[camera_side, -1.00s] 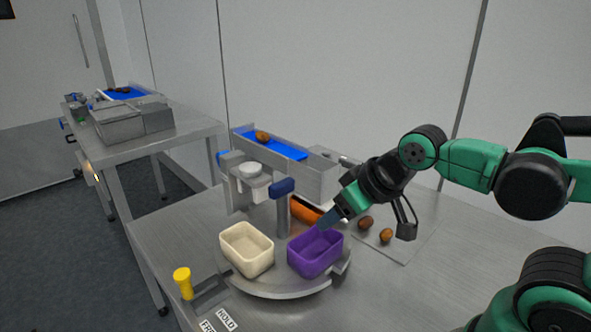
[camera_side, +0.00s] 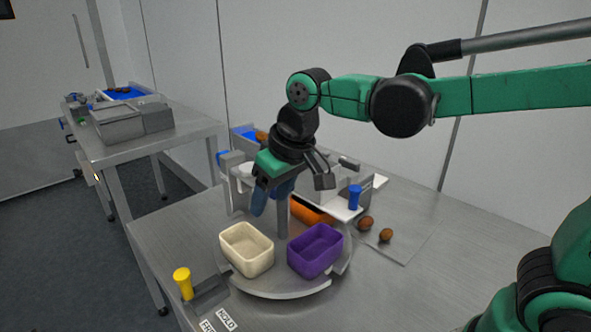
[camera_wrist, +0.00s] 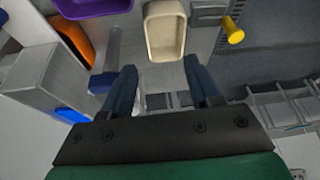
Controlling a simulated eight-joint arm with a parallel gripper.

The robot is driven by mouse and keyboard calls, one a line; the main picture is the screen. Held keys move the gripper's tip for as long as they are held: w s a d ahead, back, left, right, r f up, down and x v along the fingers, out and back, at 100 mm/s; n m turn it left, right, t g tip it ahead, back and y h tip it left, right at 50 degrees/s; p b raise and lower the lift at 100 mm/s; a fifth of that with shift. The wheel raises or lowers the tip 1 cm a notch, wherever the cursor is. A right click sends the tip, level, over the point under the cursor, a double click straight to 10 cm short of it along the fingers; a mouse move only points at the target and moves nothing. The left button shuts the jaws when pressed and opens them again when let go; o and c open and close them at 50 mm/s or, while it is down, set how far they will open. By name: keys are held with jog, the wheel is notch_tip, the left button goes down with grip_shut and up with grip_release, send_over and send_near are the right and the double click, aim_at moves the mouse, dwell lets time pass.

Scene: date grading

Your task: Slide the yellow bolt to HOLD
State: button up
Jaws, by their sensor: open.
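The yellow bolt (camera_side: 183,283) stands upright in a metal track at the front left corner of the table. The HOLD label (camera_side: 227,319) lies to its right in the side view, with a second, partly cut-off label beside it. In the wrist view the yellow bolt (camera_wrist: 232,32) is at the top right, beyond my fingers. My gripper (camera_side: 270,200) points down above the back of the turntable, behind the cream bin. Its two blue fingers (camera_wrist: 160,85) are apart with nothing between them. It is well clear of the bolt.
The round turntable (camera_side: 282,291) carries a cream bin (camera_side: 247,263), a purple bin (camera_side: 315,268) and an orange bin (camera_side: 312,212). A blue-topped post stands close to my gripper. Two dates (camera_side: 366,223) lie at right. The table front beside the track is clear.

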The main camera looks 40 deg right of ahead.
aim_at(182, 274)
jog(key=w+a+f+g, duration=0.1)
jog(key=w+a+f, duration=0.1)
jog(key=a, duration=0.2)
jog(key=w+a+f+n+g, duration=0.1)
jog(key=w+a+f, duration=0.1)
jog(key=a, duration=0.2)
jog(key=w+a+f+g, duration=0.1)
jog(key=a+f+g, duration=0.1)
jog(key=a, duration=0.3)
jog(key=shift+w+f+n+h, duration=0.35)
jog(key=shift+w+n+h, duration=0.05)
jog(key=shift+a+f, duration=0.2)
jog(key=shift+f, duration=2.75)
grip_shut()
